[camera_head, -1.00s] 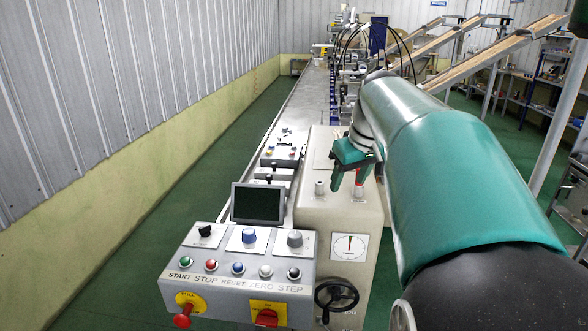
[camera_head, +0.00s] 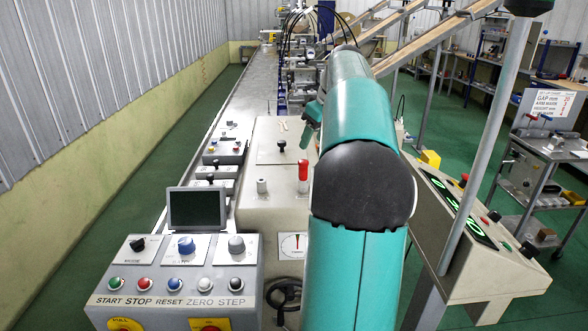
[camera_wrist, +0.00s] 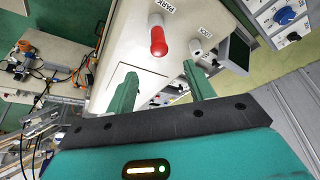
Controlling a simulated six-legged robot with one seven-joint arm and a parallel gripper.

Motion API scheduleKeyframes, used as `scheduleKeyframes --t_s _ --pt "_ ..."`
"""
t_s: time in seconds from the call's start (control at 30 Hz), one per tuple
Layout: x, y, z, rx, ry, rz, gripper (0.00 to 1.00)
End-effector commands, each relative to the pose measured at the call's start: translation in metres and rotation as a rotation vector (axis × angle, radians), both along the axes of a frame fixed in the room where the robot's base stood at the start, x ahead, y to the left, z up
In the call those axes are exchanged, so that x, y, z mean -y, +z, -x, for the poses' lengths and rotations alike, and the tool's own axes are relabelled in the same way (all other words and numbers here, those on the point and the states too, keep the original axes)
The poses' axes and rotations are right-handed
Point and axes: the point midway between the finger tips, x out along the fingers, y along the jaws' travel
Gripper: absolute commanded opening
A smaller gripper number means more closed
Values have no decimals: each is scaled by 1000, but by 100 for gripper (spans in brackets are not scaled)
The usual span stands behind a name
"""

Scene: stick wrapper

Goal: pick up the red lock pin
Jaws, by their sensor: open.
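The red lock pin (camera_head: 303,172) stands upright on the beige cabinet top, on a pale round base. In the wrist view the red lock pin (camera_wrist: 158,38) is ahead of my open jaws, beside a PARK label. A short whitish post (camera_head: 261,186) stands to its left; in the wrist view this post (camera_wrist: 195,47) sits beside a LOCK label. My gripper (camera_wrist: 163,80) has two green fingers spread apart with nothing between them. In the head view my gripper (camera_head: 312,112) is partly hidden by my arm, behind the pin and above the cabinet top.
A black-knobbed lever (camera_head: 282,145) stands on the cabinet top behind the pin. A control panel (camera_head: 170,290) with knobs and buttons and a dark screen (camera_head: 197,208) lie to the left. A sloped console (camera_head: 480,235) is at the right.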

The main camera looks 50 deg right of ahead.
Motion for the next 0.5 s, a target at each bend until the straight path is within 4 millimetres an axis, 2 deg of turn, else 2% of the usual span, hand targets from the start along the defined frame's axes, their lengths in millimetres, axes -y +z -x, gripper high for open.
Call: scheduleKeyframes --t_s 0.17,0.4,0.5 --pt "1 -22 -3 -1 -7 -2 53" --pt "2 -64 -19 -1 -9 -3 53" --pt "2 -74 -24 1 -8 0 53"
